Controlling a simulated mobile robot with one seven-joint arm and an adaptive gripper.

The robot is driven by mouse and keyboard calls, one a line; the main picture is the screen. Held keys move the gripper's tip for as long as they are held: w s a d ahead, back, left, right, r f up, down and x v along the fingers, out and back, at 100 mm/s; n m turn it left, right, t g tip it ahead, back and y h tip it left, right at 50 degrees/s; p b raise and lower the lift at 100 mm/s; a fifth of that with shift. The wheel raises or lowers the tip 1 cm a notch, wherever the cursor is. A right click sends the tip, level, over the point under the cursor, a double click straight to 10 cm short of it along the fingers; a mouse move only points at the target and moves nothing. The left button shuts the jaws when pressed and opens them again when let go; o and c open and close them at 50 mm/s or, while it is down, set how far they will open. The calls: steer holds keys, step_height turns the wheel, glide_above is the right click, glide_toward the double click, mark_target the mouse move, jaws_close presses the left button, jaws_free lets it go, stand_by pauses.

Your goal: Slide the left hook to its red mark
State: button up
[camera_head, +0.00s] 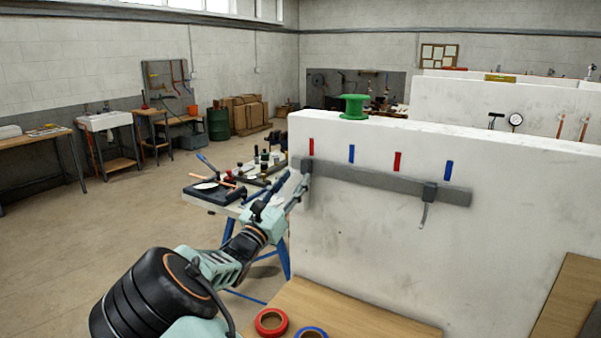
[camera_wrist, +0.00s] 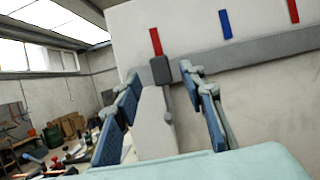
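The left hook (camera_wrist: 160,70) is a dark grey block on the grey rail (camera_head: 370,181) with a thin stem hanging below. In the wrist view it sits directly under the leftmost red mark (camera_wrist: 155,41). That mark also shows in the head view (camera_head: 311,146), and a second red mark (camera_head: 397,161) is farther right along the wall. My gripper (camera_wrist: 161,76) is open, with one finger on each side of the hook and visible gaps to it. In the head view my gripper partly hides the hook's stem.
Blue marks (camera_head: 351,153) alternate with the red ones. A second hook (camera_head: 430,191) hangs near the rail's right end. A green spool (camera_head: 353,106) stands on the wall top. Red tape (camera_head: 271,322) lies on the wooden surface below. A tool-covered table stands behind my arm.

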steer(key=v, duration=0.7)
